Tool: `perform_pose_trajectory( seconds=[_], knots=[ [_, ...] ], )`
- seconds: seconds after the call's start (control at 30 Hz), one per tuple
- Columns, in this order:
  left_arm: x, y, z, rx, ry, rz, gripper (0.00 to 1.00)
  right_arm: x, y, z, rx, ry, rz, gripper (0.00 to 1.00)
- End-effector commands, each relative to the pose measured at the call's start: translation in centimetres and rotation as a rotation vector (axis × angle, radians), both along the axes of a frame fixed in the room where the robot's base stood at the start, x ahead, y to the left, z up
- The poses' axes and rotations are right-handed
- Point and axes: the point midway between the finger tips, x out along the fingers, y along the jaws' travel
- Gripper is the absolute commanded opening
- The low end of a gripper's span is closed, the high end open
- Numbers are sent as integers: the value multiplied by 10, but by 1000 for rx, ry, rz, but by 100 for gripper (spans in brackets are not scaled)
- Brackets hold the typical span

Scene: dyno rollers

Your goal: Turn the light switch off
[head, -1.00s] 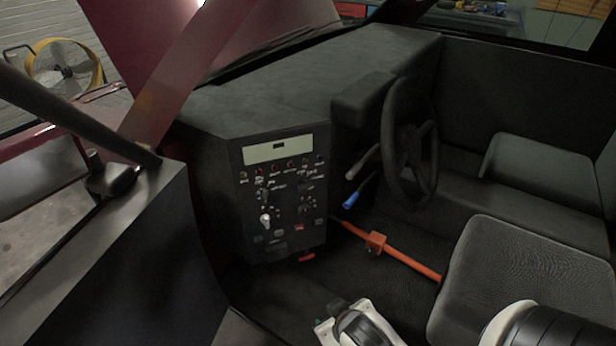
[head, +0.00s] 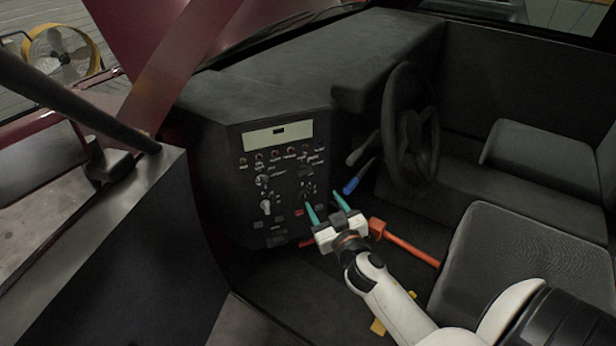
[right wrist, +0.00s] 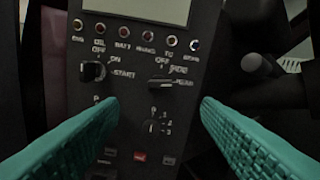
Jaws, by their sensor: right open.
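The black control panel (head: 280,227) faces me in the middle of the head view and fills the centre of the right wrist view (right wrist: 140,55). A dark rotary knob (right wrist: 160,83) sits on its upper right with small labels that I cannot read fully; it looks like the light switch. Its pointer lies roughly sideways. My right gripper (head: 323,202) is open and empty in front of the panel's lower right. In the right wrist view its teal fingers (right wrist: 160,104) flank the panel below that knob, touching no control. My left gripper is not in view.
An ignition-type knob (right wrist: 93,71) is left of the light knob, and a numbered knob (right wrist: 152,125) is below it. A steering wheel (head: 408,130), blue-tipped stalk (head: 351,186) and orange lever (head: 412,251) are right of the panel. A seat (head: 500,260) stands at the right.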

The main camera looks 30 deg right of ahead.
Motion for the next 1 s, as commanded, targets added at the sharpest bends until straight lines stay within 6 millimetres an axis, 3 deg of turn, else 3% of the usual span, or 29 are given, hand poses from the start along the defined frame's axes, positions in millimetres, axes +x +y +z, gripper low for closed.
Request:
perform_pose_trajectory(
  seconds=[0.53, 0.7, 1.0],
  knots=[
    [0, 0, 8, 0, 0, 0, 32, 95, -21, 1, 0, 0, -1, 58],
    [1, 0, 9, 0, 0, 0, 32, 108, -24, 0, 0, 1, -1, 58],
    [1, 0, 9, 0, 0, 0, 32, 110, -24, 0, 0, 1, -1, 58]
  ],
)
